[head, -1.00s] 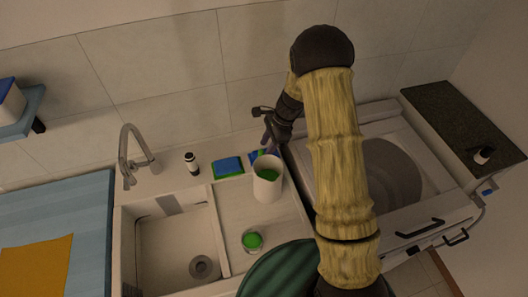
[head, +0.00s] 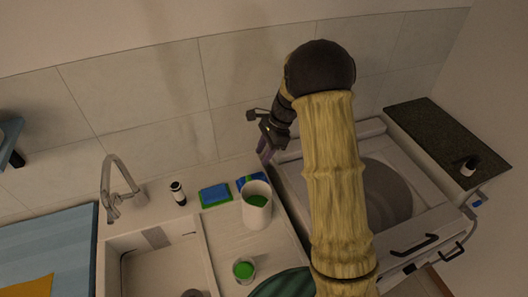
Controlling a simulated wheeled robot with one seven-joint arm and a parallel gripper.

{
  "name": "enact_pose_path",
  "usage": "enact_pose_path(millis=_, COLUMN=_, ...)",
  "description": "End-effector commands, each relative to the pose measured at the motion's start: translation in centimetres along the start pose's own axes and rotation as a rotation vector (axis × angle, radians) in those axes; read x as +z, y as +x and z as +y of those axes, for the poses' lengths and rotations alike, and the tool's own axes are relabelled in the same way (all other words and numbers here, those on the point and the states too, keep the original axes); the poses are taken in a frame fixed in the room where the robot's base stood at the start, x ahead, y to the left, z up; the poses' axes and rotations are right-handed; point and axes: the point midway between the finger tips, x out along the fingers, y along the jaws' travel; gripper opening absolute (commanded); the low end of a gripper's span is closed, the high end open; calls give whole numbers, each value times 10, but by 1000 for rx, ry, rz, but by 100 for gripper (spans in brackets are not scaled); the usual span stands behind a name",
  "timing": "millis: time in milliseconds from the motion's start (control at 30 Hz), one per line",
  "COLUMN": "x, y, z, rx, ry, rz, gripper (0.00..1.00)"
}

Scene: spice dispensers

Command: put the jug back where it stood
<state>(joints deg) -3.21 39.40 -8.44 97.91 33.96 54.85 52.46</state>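The white jug (head: 257,212) stands upright on the pale counter right of the sink, with something green inside. No handle of it shows clearly. My gripper (head: 265,156) is above and behind the jug, near the back wall, with its purple fingers pointing down. The fingers look parted, with nothing seen between them, and a gap shows between them and the jug's rim. A small clear cup (head: 244,271) with green contents stands in front of the jug.
A blue-green sponge (head: 215,195) and a blue packet (head: 250,181) lie behind the jug. A small dark bottle (head: 178,193) and the tap (head: 118,185) stand left. A machine with a round lid (head: 385,195) is right. A green round thing (head: 285,285) is at the front.

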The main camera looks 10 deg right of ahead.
Motion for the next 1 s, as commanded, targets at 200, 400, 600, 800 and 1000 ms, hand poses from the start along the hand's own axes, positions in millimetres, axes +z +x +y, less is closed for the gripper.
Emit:
enact_pose_path(millis=200, x=1, y=-5, z=8, rx=-5, ry=-47, rz=21, gripper=37)
enact_pose_path(millis=400, x=1, y=-27, z=52, rx=-10, ry=-293, rz=128, gripper=37)
enact_pose_path(millis=600, x=2, y=-47, z=112, rx=9, ry=-658, rz=274, gripper=37)
enact_pose_path(millis=800, x=7, y=-59, z=171, rx=51, ry=-1049, rz=417, gripper=37)
enact_pose_path(millis=1000, x=11, y=-62, z=211, rx=99, ry=-1343, rz=516, gripper=37)
